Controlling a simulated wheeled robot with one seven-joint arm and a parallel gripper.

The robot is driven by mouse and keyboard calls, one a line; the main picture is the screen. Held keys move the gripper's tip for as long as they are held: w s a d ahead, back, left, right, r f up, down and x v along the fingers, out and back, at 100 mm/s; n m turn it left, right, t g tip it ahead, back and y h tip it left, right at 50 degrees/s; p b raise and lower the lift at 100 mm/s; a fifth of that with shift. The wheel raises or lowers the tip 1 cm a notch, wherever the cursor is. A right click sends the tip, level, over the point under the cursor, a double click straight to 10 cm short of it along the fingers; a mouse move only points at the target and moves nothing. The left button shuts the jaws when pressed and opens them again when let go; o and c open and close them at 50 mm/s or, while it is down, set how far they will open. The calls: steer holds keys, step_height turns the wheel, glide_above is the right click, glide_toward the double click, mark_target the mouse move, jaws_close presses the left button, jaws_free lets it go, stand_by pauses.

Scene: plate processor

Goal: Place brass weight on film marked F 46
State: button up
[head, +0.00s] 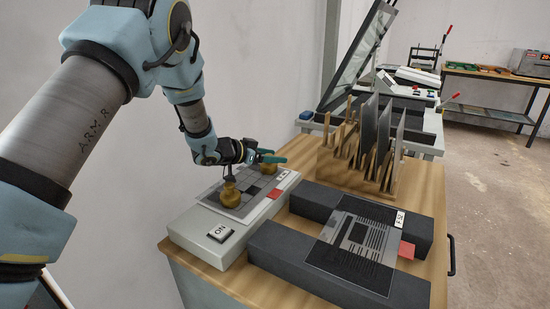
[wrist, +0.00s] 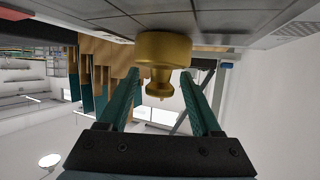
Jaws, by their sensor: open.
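Two brass weights stand on a grid-patterned film (head: 222,212) on the light box. One brass weight (head: 230,194) is near its front left. The other brass weight (head: 267,169) is toward the back right, beneath my gripper (head: 270,158). In the wrist view, which looks upside down, a brass weight (wrist: 165,47) has its wide base against the grey gridded surface. Its narrow knob is between the fingertips of my gripper (wrist: 160,78), with gaps on both sides. The gripper is open. A small label (head: 283,174) on the film is too small to read.
The light box (head: 215,248) has an ON button. Beside it, another film (head: 357,243) with a label and red tab lies across two dark blocks (head: 330,277). A wooden rack (head: 345,165) with upright plates stands behind. A wall is close on the left.

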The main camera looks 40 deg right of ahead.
steer(key=b+v, duration=0.1)
steer(key=v, duration=1)
steer(key=shift+b, duration=0.4)
steer(key=shift+s, duration=0.1)
